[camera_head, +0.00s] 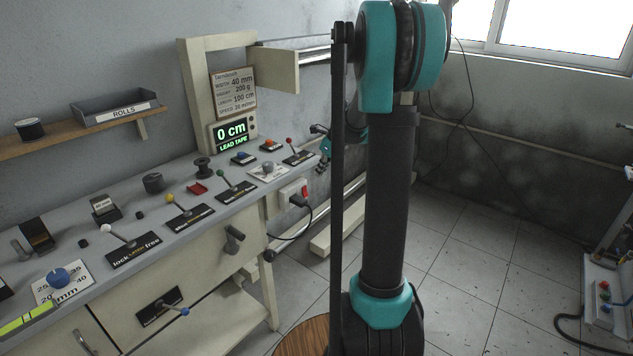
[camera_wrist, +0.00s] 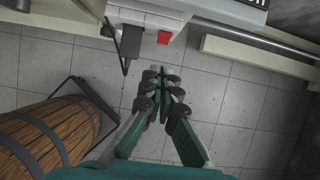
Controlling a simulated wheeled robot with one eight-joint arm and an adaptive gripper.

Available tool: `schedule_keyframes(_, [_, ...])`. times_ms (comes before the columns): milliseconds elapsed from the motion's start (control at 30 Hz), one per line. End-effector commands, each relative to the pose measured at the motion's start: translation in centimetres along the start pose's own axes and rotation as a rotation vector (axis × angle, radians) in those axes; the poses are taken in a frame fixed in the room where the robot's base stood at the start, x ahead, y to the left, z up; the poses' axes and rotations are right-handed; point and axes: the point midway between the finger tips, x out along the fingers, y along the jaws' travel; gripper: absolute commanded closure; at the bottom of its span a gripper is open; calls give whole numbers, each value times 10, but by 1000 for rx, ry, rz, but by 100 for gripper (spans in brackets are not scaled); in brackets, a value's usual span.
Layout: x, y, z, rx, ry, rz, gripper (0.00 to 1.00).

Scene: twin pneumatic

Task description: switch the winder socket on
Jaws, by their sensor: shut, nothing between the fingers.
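The winder socket (camera_head: 284,195) is a pale box on the end of the bench, with a red switch (camera_head: 305,190) and a black plug (camera_head: 298,201) in it. In the wrist view the socket (camera_wrist: 150,18) is at the top, with the red switch (camera_wrist: 164,38) right of the black plug (camera_wrist: 130,42). I cannot tell the switch's position. My gripper (camera_head: 322,167) is beside the bench end, slightly above and right of the socket. In the wrist view my gripper (camera_wrist: 161,75) is shut and empty, its fingertips below the red switch and apart from it in the picture.
The bench top (camera_head: 215,212) holds several levers and labels. A display (camera_head: 232,132) reads 0 cm. A cable hangs from the plug. A pale beam (camera_wrist: 250,55) lies near the floor.

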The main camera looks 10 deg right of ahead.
Motion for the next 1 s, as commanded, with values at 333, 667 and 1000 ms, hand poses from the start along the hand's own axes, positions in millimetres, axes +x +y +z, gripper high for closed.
schedule_keyframes(333, [-30,0,5,0,0,0,100])
schedule_keyframes(667, [-31,1,5,-5,1,0,100])
schedule_keyframes(1000, [-34,69,-38,-568,51,-31,100])
